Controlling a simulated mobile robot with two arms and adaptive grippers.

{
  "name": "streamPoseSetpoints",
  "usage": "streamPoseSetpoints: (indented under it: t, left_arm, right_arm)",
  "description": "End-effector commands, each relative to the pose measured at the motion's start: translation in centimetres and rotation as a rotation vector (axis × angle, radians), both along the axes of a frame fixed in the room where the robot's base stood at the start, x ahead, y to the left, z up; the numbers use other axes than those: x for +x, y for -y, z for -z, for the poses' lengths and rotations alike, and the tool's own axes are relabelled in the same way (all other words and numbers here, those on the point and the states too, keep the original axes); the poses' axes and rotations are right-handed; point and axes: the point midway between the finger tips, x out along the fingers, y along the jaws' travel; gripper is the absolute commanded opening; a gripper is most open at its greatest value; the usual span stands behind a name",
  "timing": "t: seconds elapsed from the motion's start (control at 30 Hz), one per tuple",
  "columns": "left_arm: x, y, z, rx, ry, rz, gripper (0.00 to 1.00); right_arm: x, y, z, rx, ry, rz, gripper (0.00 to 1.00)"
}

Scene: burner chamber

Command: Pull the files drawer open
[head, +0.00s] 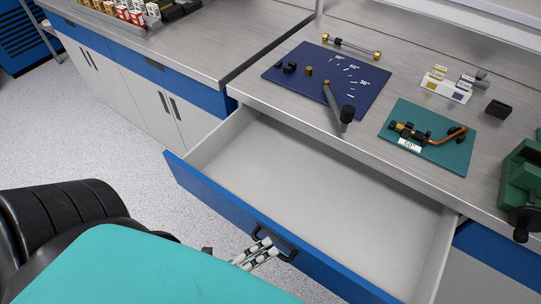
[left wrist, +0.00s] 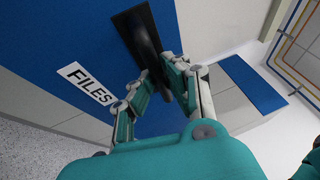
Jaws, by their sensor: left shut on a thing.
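The files drawer (head: 330,165) is pulled well out from under the worktop, and its pale inside looks empty. Its blue front (head: 210,198) has a black handle (head: 275,243). In the left wrist view, the blue front (left wrist: 60,25) bears a white FILES label (left wrist: 86,83) beside the black handle (left wrist: 145,35). My left gripper (head: 262,248) is at the handle, its fingers shut on it; it also shows in the left wrist view (left wrist: 158,78). My right gripper is not in view.
A blue mat (head: 300,90) and a teal mat (head: 450,151) with a copper fitting lie on the worktop above the drawer. A green vise (head: 522,180) stands at the right edge. Closed cabinets (head: 135,95) line the left, with open floor (head: 100,140) before them.

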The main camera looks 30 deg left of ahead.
Motion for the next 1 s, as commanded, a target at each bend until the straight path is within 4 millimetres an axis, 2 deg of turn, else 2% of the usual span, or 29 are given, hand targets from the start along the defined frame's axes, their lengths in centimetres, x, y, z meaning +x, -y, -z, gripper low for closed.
streamPoseSetpoints:
  t: [0.33, 0.37, 0.53, 0.83, 1.0]
  left_arm:
    - [-0.1, -0.1, 0.4, 0.007, -0.008, -0.001, 0.0]
    - [-0.1, -0.1, 0.4, 0.007, -0.008, -0.001, 0.14]
    - [-0.1, -0.1, 0.2, 0.005, -0.006, -0.001, 0.35]
    - [-0.3, -0.1, 0.2, 0.003, -0.003, 0.0, 0.35]
    - [-2.2, -1.0, 0.6, 0.004, -0.007, -0.001, 0.35]
  right_arm:
    - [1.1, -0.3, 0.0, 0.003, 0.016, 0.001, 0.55]
    - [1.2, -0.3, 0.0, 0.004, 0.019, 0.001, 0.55]
    - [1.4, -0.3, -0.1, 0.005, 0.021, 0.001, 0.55]
    - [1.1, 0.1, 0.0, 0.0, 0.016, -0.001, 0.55]
    - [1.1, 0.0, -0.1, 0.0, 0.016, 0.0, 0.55]
